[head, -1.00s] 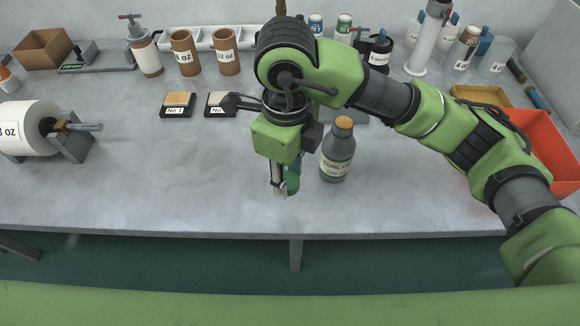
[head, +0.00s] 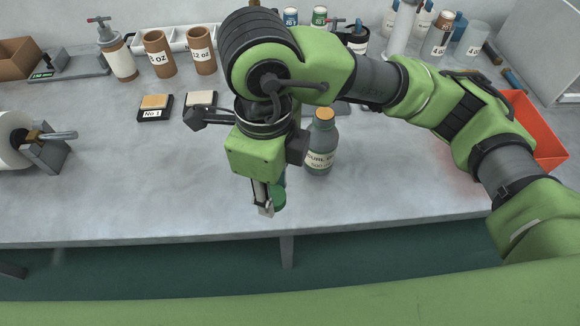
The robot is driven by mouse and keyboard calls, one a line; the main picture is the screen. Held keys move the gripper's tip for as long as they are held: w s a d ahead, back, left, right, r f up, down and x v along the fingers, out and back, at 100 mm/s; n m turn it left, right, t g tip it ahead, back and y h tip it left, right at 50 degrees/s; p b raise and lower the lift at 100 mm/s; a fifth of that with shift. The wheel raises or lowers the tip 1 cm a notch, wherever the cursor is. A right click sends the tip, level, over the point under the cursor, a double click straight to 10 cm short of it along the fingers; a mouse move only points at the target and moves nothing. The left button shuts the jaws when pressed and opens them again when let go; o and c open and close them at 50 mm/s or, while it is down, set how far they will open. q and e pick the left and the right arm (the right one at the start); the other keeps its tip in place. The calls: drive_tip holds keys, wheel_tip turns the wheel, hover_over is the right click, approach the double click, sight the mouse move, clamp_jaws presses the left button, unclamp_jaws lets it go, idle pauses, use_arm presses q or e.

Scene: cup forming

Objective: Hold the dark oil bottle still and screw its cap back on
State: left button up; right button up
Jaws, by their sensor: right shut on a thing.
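The dark oil bottle (head: 321,153) stands upright on the grey table, with a cream label and an orange-tan top (head: 324,114). My right gripper (head: 266,203) points down left of the bottle, nearer the table's front edge. It is shut on a small green thing (head: 279,196), mostly hidden behind the fingers; I cannot tell its full shape or whether it is the cap. My right wrist partly overlaps the bottle's left side. My left gripper is not in view.
Two sample blocks (head: 155,102) lie on the table left of my arm. Brown cups (head: 159,55) and a pump bottle (head: 119,58) stand behind. A paper roll (head: 12,140) is at the left, an orange bin (head: 545,135) at the right. The front left table is clear.

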drive_tip(key=w+d+f+n, duration=0.1)
drive_tip(key=d+f+n, duration=0.1)
drive_tip(key=d+n, duration=0.7)
drive_tip(key=w+d+f+n, duration=0.2)
drive_tip(key=d+n, duration=0.8)
drive_tip(key=n, duration=0.3)
drive_tip(key=shift+w+d+f+n, duration=0.2)
drive_tip(key=shift+w+d+n, duration=0.1)
drive_tip(key=shift+n, duration=0.1)
